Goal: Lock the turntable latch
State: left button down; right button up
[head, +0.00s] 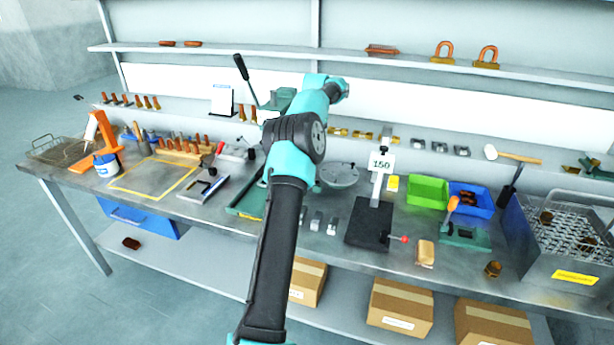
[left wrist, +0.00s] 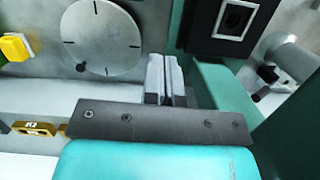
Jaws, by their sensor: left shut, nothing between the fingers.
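The turntable is a round grey disc (head: 338,175) lying on the bench just right of my arm in the head view. In the left wrist view the disc (left wrist: 100,35) shows at upper left with dark marks around its face. A small dark knob (left wrist: 80,68) sits at its rim; I cannot tell whether this is the latch or how it is set. My left gripper (left wrist: 166,60) is shut and empty, to the right of the disc in this view and apart from it. In the head view my arm hides the gripper's fingers.
A green press with a black lever (head: 241,68) stands behind my arm. A black-based stand with a 150 sign (head: 381,162) is right of the disc. Green (head: 428,191) and blue bins stand farther right. Small metal blocks (head: 316,221) lie in front.

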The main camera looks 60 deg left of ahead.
pick_arm(q)
jog(key=shift+s, duration=0.1)
dwell(0.3)
jog(key=f, duration=0.3)
jog(key=s+f, duration=0.1)
jog(key=f, duration=0.2)
jog(key=s+d+f, duration=0.1)
jog(key=f, duration=0.3)
jog(key=shift+d, duration=0.1)
jog(key=shift+s+d+f, duration=0.4)
jog(key=shift+s+f, duration=0.1)
jog(key=shift+s, duration=0.15)
jog(key=shift+s+d+f, duration=0.4)
jog(key=shift+s+f, duration=0.1)
jog(key=shift+s, duration=0.1)
jog(key=shift+s, duration=0.1)
